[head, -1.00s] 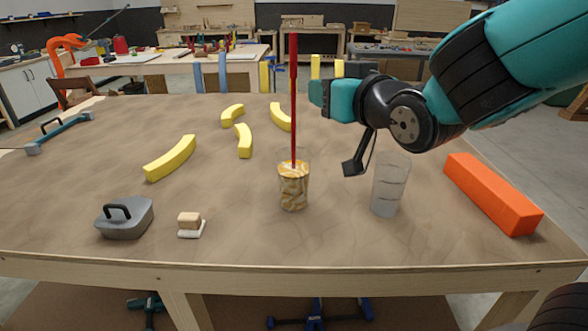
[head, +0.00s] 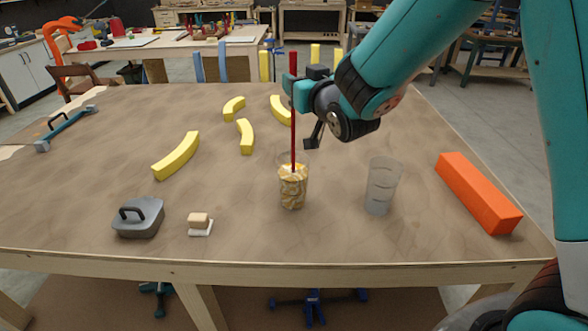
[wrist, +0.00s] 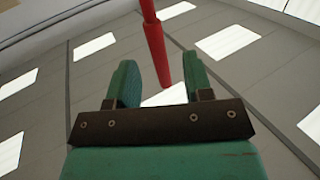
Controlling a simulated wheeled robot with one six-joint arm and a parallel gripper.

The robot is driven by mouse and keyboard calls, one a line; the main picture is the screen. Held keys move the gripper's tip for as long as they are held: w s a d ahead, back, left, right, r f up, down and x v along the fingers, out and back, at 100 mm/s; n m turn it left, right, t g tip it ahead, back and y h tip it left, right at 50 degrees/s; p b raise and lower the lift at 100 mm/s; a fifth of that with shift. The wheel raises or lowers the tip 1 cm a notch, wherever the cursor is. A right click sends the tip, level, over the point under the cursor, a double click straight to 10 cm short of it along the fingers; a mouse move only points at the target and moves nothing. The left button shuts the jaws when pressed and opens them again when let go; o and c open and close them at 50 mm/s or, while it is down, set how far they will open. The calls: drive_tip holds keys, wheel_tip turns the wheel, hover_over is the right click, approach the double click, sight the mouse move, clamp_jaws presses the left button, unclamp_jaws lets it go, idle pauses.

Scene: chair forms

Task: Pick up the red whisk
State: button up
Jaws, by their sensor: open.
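The red whisk (head: 293,120) stands upright in a clear glass (head: 291,200) with yellowish-white contents. Its lower end is hidden in the glass. My gripper (head: 291,88) is beside the upper part of the whisk's handle, well above the glass. In the wrist view, the two green fingers (wrist: 160,62) are apart, and the red handle (wrist: 157,45) shows in the gap between them. I cannot tell whether either finger touches it.
A clear empty glass (head: 382,188) stands to the right, with an orange block (head: 478,192) farther right. Yellow curved blocks (head: 177,156) lie left and behind. A grey lidded box (head: 138,220) and a small brush (head: 200,224) are at the front left. The table front is mostly clear.

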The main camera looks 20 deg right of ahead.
drive_tip(key=w+p, duration=0.2)
drive_tip(key=w, duration=0.1)
drive_tip(key=w+p, duration=0.2)
drive_tip(key=shift+w+a, duration=0.2)
drive_tip(key=shift+a, duration=0.15)
clamp_jaws()
